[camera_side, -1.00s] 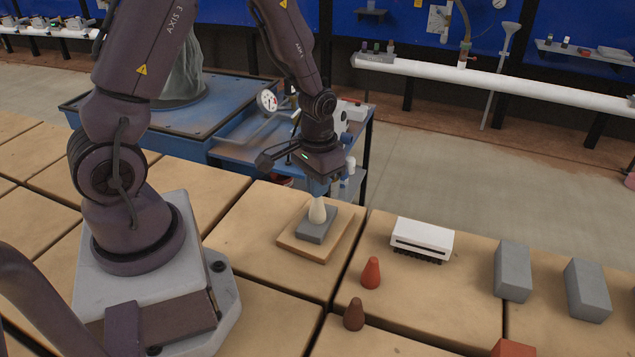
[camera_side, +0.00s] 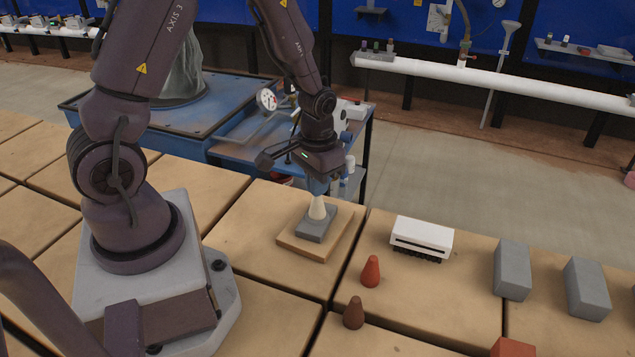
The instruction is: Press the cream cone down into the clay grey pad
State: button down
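The cream cone (camera_side: 317,209) stands upright on the clay grey pad (camera_side: 313,231), with its base touching or slightly in the pad's top; I cannot tell how deep. The pad lies on a tan board (camera_side: 299,245) on the table. My gripper (camera_side: 317,192) is directly above the cone, with its blue fingers at the cone's tip. The cone's upper end is hidden by the fingers. At this size I cannot tell whether the fingers are closed around the tip or only touch it.
A red cone (camera_side: 371,272) and a brown cone (camera_side: 354,313) stand to the right and in front. A white brush (camera_side: 422,240) with dark bristles lies right of the pad. Grey blocks (camera_side: 512,271) (camera_side: 587,290) and a red block (camera_side: 512,348) are farther right.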

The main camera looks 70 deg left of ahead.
jog(key=shift+s, duration=0.1)
jog(key=shift+r, duration=3.5)
jog(key=s+d+r+m+t, duration=0.1)
jog(key=s+d+r, duration=0.3)
jog(key=r, duration=0.5)
jog(key=s+d+r+m+t, duration=0.2)
jog(key=s+d+r+t, duration=0.2)
jog(key=s+r, duration=0.3)
notch_tip(320, 180, up, 2)
jog(key=shift+r+t, duration=0.1)
jog(key=shift+t, duration=0.2)
